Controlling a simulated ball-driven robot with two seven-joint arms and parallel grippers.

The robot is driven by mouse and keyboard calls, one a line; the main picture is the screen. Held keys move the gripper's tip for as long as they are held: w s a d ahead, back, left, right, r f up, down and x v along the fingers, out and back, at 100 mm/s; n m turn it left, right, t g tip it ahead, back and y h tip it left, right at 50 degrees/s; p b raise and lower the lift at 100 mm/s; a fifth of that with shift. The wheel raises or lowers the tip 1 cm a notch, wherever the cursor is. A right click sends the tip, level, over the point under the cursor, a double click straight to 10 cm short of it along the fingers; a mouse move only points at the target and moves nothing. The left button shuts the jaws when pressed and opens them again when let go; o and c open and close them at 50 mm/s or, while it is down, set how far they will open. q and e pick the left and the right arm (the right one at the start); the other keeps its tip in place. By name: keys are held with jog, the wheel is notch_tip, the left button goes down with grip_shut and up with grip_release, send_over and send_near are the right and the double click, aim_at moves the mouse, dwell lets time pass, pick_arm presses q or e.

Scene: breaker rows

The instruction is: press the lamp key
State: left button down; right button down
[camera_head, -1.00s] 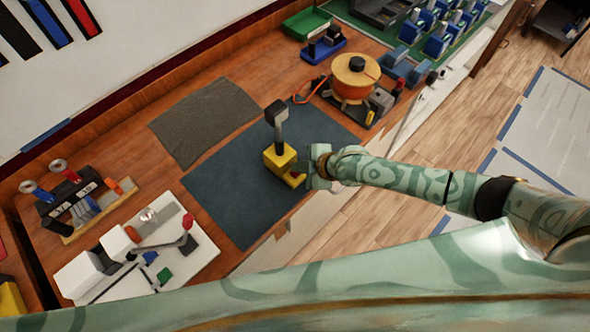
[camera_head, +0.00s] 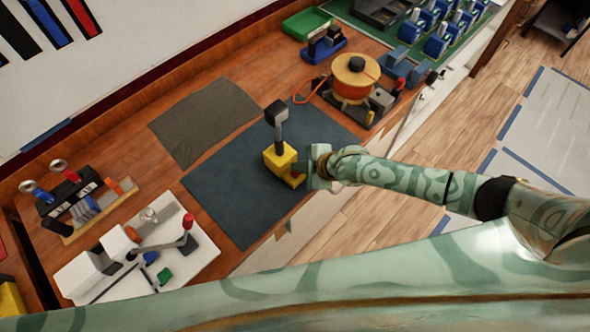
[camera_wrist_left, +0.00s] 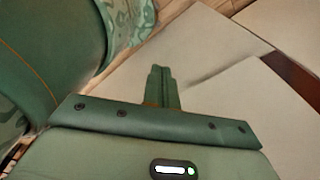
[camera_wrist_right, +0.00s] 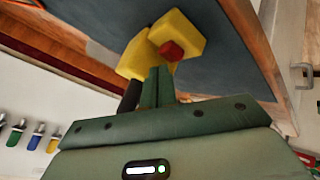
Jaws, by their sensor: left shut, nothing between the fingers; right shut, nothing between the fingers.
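In the right wrist view, a red key (camera_wrist_right: 171,51) sits on a face of the yellow block (camera_wrist_right: 180,32). My right gripper (camera_head: 303,172) is shut and empty beside the block's right side. In the right wrist view, its fingertips (camera_wrist_right: 160,72) appear just below the red key; whether they touch it I cannot tell. My left gripper (camera_wrist_left: 161,72) is shut and empty over a pale surface, away from the block.
The dark blue mat (camera_head: 235,205) is otherwise clear, with a grey mat (camera_head: 205,120) behind it. An orange round device (camera_head: 355,75) stands at the upper right. A white panel with a red-knobbed lever (camera_head: 187,222) and a black switch unit (camera_head: 75,200) stand at left.

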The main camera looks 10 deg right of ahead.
jog(key=shift+f, duration=0.1)
jog(key=shift+f+b, duration=0.3)
jog(key=shift+f, duration=0.05)
jog(key=shift+f+b, duration=0.3)
jog(key=shift+f, duration=0.05)
dwell(0.4)
jog(key=shift+r, duration=0.1)
jog(key=shift+r+p, duration=0.75)
jog(key=shift+p, duration=0.05)
notch_tip(320, 180, up, 6)
jog(key=p, duration=0.5)
jog(key=shift+p, duration=0.4)
